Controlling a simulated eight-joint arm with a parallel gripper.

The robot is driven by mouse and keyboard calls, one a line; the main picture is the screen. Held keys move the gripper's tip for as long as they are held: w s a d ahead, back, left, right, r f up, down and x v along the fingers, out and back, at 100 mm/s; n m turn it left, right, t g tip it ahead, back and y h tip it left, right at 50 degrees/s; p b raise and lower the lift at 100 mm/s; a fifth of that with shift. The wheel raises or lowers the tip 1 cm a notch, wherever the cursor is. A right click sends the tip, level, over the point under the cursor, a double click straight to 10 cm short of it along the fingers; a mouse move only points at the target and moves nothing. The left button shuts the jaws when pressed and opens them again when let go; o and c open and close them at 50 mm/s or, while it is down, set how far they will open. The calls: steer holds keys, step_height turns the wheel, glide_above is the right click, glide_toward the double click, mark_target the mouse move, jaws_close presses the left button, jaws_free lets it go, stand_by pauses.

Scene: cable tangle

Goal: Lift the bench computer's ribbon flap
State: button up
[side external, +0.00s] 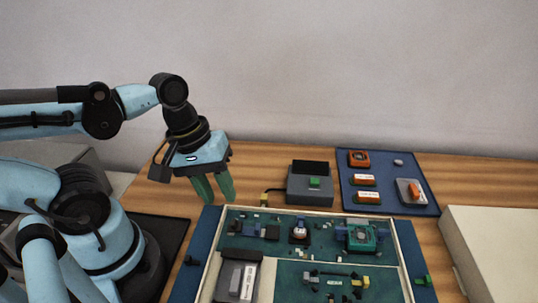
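The bench computer (339,212) is a shallow, light-rimmed open case with green circuit boards, at the bottom centre of the side external view. Its near edge is cut off by the frame. Small connectors and blocks sit on the boards, including a teal square part (361,237) at the upper right and a dark grey box (237,280) at the lower left. I cannot tell which small part is the ribbon flap. My gripper (218,199) points down above the case's back left corner, its two green fingers apart with nothing between them.
A dark grey box with a green button (314,183) stands behind the case, with a cable at its left. A blue mat (388,202) at the back right holds orange parts and a small tray. A pale block (500,245) stands at the right. Bare wood (262,172) shows behind the case.

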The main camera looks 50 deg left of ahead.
mark_target(236, 222)
steer(key=shift+v, duration=2.45)
steer(key=shift+o, duration=1.1)
steer(key=shift+m, duration=0.3)
steer(key=shift+w+d+f+m+g+y, duration=0.45)
steer(key=shift+f+m, duration=1.5)
steer(key=shift+m, duration=0.95)
steer(key=shift+w+d+f+m+g+y, duration=0.3)
steer(key=shift+w+d+f+m, duration=0.25)
steer(key=shift+f+m, duration=1.9)
steer(key=shift+w+d+f+m+g+y, duration=0.45)
steer(key=shift+f+m, duration=1)
steer(key=shift+m, duration=1.9)
